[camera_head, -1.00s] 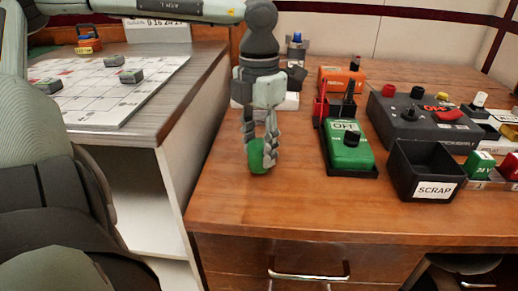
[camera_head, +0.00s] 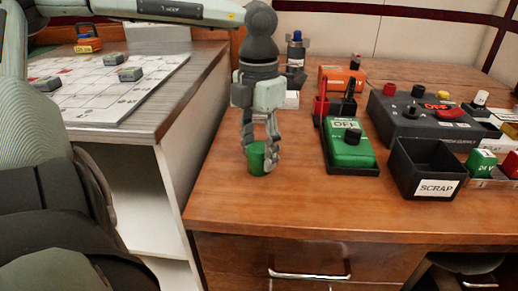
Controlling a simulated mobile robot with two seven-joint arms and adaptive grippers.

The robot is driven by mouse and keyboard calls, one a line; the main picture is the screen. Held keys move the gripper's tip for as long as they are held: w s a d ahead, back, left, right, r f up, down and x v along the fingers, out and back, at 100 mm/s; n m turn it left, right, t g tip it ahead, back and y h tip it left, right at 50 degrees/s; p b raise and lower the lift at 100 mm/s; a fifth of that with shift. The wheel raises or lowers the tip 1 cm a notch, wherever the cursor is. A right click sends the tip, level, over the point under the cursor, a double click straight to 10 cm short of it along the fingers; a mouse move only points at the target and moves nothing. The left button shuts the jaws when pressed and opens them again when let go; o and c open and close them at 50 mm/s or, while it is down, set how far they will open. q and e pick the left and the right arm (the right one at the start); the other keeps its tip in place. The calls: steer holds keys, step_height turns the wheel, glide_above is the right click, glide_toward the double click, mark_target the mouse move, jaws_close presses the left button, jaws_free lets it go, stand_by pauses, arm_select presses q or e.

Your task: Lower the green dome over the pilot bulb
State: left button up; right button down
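My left gripper (camera_head: 260,156) points down over the near left part of the wooden desk. Its fingers are closed around a small green dome (camera_head: 257,160), partly covering it. Whether the dome touches the desk or hangs just above it, I cannot tell. The gripper partly hides this area, and I cannot make out for sure which part is the pilot bulb. My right gripper is not in view.
Right of the gripper stand a green OFF box (camera_head: 350,155), an orange device (camera_head: 340,77), a black SCRAP bin (camera_head: 422,170) and a dark control box (camera_head: 415,120). The front of the desk (camera_head: 300,205) is clear. A side table holds a white board (camera_head: 110,95).

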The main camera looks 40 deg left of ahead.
mark_target(262, 147)
arm_select(q)
steer(key=shift+o, duration=1.1)
steer(key=shift+r+p, duration=0.1)
steer(key=shift+p, duration=0.25)
steer(key=shift+r+p, duration=0.1)
steer(key=shift+p, duration=0.25)
steer(key=r, duration=0.7)
steer(key=shift+w+d+r+b, duration=0.15)
steer(key=shift+d+r+b, duration=0.1)
steer(key=shift+d+b, duration=0.05)
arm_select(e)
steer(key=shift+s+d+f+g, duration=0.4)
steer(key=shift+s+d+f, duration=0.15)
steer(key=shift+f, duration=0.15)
